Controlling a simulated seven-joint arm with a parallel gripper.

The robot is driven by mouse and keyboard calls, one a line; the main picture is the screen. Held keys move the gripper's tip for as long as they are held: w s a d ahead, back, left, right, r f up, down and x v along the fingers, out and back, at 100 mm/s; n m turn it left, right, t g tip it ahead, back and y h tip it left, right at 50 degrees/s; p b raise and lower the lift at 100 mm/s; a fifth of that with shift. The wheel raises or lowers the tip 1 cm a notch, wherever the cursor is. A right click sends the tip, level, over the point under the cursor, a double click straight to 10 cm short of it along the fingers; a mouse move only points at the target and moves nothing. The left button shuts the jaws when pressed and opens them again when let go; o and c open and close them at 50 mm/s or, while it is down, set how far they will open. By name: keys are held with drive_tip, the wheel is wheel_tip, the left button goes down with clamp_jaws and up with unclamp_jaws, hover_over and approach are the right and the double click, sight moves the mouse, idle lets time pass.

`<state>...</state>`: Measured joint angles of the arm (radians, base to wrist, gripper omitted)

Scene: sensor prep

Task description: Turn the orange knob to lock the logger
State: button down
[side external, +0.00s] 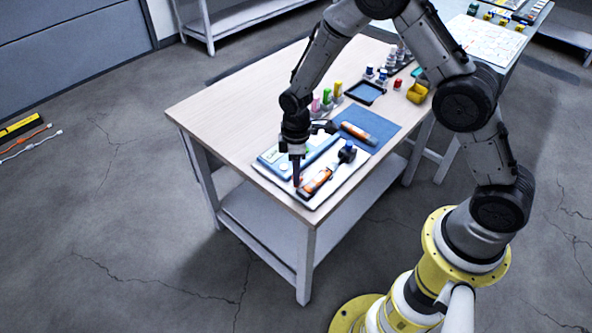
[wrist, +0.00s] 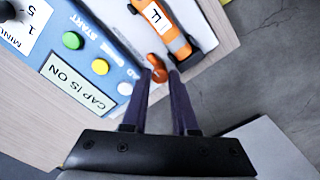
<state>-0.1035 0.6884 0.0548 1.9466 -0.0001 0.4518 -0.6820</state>
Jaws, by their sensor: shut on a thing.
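The orange knob (wrist: 157,70) shows in the wrist view between my gripper's fingertips (wrist: 156,75), at the near end of the logger. My gripper is shut on it. How far the knob is turned cannot be told.
A blue panel (wrist: 75,22) with green, yellow and white buttons and a "CAP IS ON" display lies left of the knob. A blue mat (side external: 384,117) holds another orange device (side external: 358,133). Small bottles (side external: 327,97) and a dark tray (side external: 365,92) stand farther back.

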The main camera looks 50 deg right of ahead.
idle(0.4)
drive_tip(key=m, duration=0.4)
drive_tip(key=shift+m, duration=0.4)
drive_tip(key=m, duration=0.4)
drive_tip(key=shift+m, duration=0.3)
drive_tip(key=m, duration=0.4)
drive_tip(key=shift+m, duration=0.3)
drive_tip(key=shift+r+m, duration=0.1)
drive_tip(key=shift+m, duration=1.9)
drive_tip(key=c, duration=0.7)
unclamp_jaws()
